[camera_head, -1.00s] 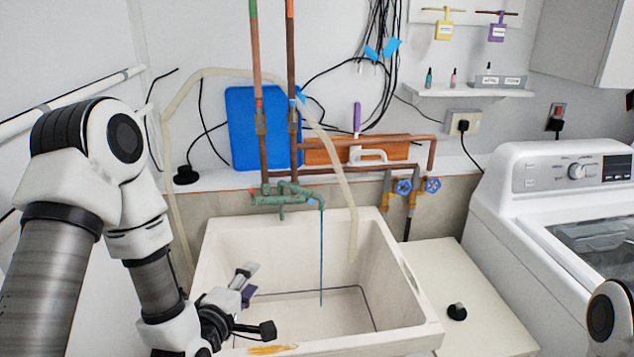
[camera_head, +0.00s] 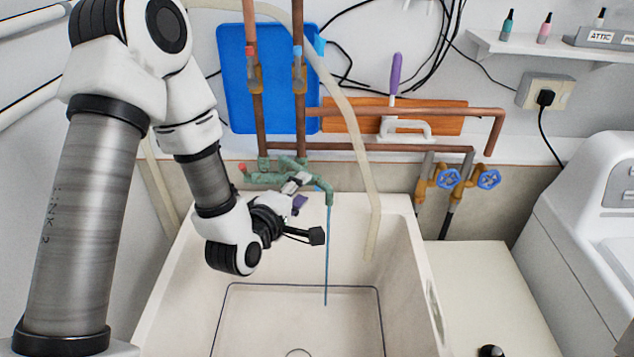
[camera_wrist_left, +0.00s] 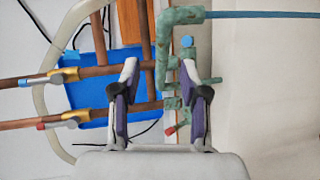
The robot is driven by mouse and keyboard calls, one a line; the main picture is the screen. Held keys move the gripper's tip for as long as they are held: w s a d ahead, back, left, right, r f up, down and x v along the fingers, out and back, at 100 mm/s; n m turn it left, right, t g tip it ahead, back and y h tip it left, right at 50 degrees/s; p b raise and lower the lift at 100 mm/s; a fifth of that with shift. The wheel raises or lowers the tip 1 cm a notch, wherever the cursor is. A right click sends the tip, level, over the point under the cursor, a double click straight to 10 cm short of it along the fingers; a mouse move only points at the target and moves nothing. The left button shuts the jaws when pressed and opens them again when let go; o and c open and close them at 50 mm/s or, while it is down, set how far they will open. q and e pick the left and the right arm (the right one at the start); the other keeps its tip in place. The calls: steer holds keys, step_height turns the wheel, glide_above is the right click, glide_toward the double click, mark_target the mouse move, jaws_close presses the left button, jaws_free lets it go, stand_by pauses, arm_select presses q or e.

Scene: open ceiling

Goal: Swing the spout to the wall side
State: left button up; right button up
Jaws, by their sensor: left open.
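A green, weathered tap (camera_head: 265,179) is mounted over the back edge of the sink. Its spout (camera_head: 328,191) points out to the right and ends in a downturned tip, with a thin blue stream (camera_head: 327,255) falling from it into the basin. My left gripper (camera_head: 302,192) is open beside the tap, just left of the spout tip, partly covering the tap. In the left wrist view the spout (camera_wrist_left: 162,60) shows between and beyond the open fingers of my left gripper (camera_wrist_left: 160,80). I cannot tell whether they touch it. My right gripper is out of view.
The white sink (camera_head: 400,300) is below my left arm. Copper pipes (camera_head: 400,111) rise and run along the wall, with a blue board (camera_head: 235,80) behind. A pale hose (camera_head: 365,160) hangs into the basin. Blue valve handles (camera_head: 488,179) and a washing machine (camera_head: 600,200) stand right.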

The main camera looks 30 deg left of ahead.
mark_target(312, 180)
arm_select(q)
steer(key=w, duration=0.2)
steer(key=w+f, duration=0.1)
steer(key=w, duration=0.4)
steer(key=shift+a+f, duration=0.1)
steer(key=shift+f, duration=0.25)
steer(key=shift+s+r, duration=0.1)
steer(key=shift+s, duration=0.05)
jaws_close()
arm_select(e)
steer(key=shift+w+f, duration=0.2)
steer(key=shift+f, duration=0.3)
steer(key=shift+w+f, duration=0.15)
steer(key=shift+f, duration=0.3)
